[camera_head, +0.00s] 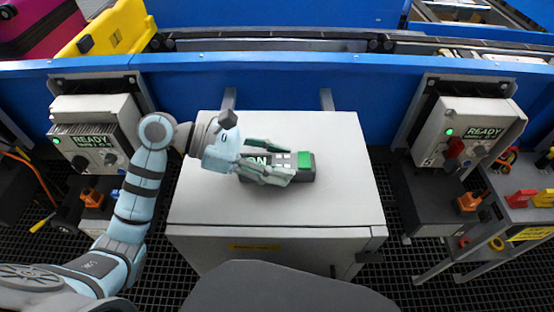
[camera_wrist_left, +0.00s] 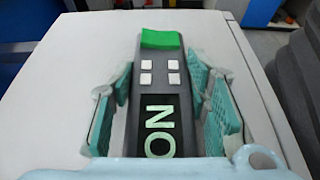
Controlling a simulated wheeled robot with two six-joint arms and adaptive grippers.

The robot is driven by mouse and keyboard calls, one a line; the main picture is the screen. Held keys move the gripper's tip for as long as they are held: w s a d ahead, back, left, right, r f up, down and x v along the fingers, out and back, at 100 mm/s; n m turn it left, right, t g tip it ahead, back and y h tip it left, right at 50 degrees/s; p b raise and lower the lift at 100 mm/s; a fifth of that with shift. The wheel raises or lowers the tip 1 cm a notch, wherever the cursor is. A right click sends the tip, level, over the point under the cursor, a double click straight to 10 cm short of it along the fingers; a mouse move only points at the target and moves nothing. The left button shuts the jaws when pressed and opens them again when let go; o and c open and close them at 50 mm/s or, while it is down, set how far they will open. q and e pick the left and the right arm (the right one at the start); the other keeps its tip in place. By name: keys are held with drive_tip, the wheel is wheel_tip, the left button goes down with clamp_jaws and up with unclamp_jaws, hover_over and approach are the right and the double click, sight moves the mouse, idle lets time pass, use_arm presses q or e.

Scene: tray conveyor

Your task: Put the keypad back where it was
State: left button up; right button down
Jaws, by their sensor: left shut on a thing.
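The keypad (camera_head: 305,162) is a dark grey bar with a green end, small white buttons and a screen with light letters reading "ON". It lies over the top of the light grey cabinet (camera_head: 335,200). My left gripper (camera_head: 285,162) has its fingers on both sides of the keypad and is shut on it. In the left wrist view the keypad (camera_wrist_left: 158,75) runs between the two green-padded fingers (camera_wrist_left: 160,110), its green end pointing away. I cannot tell whether its underside touches the cabinet top. My right gripper is not in view.
Control boxes with READY screens stand at the left (camera_head: 95,135) and right (camera_head: 470,132). The blue conveyor wall (camera_head: 300,80) runs behind the cabinet. A side table (camera_head: 520,185) with colored items is at the right. The cabinet top is otherwise clear.

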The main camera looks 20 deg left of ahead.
use_arm(q)
drive_tip(key=o, duration=1.5)
drive_tip(key=shift+a+r, duration=0.1)
drive_tip(key=shift+a, duration=0.05)
drive_tip(key=b+v, duration=0.1)
drive_tip(key=v, duration=0.9)
drive_tip(key=shift+s+a, duration=0.1)
drive_tip(key=shift+a, duration=0.2)
drive_tip(key=shift+s+a+r, duration=0.1)
drive_tip(key=shift+a+r, duration=0.3)
